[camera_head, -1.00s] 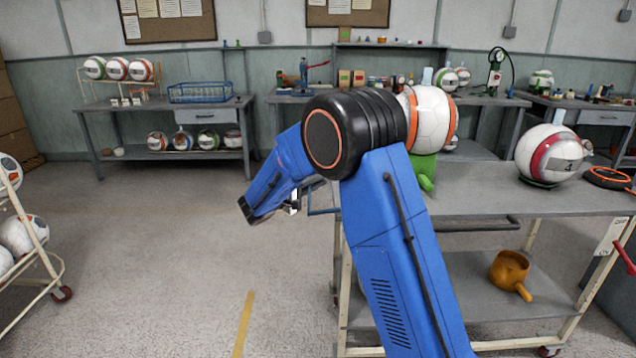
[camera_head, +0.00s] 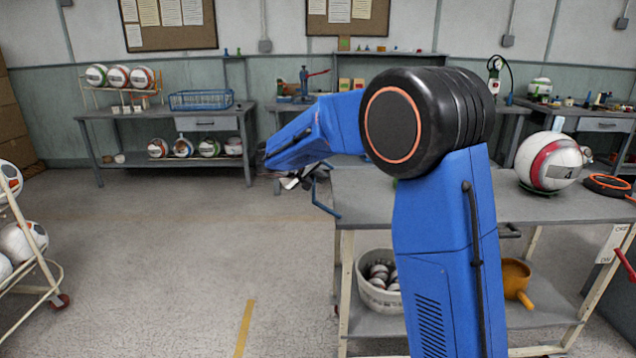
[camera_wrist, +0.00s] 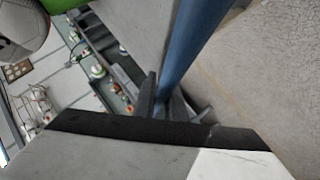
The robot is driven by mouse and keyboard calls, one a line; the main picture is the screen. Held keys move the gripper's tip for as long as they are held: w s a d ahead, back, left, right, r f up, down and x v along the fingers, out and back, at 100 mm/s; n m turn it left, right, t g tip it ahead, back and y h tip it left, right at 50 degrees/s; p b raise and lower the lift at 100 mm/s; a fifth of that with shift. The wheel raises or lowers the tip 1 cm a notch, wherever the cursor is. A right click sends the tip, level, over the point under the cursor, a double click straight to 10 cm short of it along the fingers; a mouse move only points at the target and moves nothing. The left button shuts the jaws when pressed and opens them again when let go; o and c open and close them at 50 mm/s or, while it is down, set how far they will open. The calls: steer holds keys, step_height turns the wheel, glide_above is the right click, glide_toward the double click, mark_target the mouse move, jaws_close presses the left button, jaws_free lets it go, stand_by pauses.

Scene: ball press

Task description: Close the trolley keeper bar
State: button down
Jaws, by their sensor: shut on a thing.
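The trolley (camera_head: 365,205) stands at the right, with a grey top and cream legs. Its blue keeper bar (camera_head: 326,210) shows at the trolley's left end and runs up to my gripper (camera_head: 300,180). In the wrist view the blue bar (camera_wrist: 193,45) runs from the top edge down between the dark fingers of my gripper (camera_wrist: 172,108), which is shut on it. Where the bar joins the trolley is partly hidden, and I cannot tell if its end meets any catch. My arm hides part of the trolley top.
A white and red ball (camera_head: 550,161) sits on the trolley top by a black and orange ring (camera_head: 608,186). The lower shelf holds a basket (camera_head: 382,296) and an orange pot (camera_head: 515,280). A ball rack (camera_head: 45,270) stands left; open floor lies between.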

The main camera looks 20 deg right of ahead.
steer(key=shift+s+d+r+m+y, duration=0.2)
steer(key=shift+d+r+m+y, duration=0.3)
steer(key=shift+d+y, duration=0.35)
steer(key=shift+s+d+r+m+y, duration=0.25)
steer(key=shift+d+r+m+y, duration=0.25)
steer(key=shift+d+y, duration=0.35)
steer(key=shift+s+d+r+m+y, duration=0.2)
steer(key=shift+d+r+m+y, duration=0.2)
steer(key=shift+d+r+y, duration=0.4)
steer(key=shift+f, duration=0.25)
stand_by(0.3)
steer(key=c, duration=1.8)
jaws_free()
steer(key=shift+a, duration=0.1)
steer(key=v, duration=1.7)
steer(key=shift+s, duration=0.4)
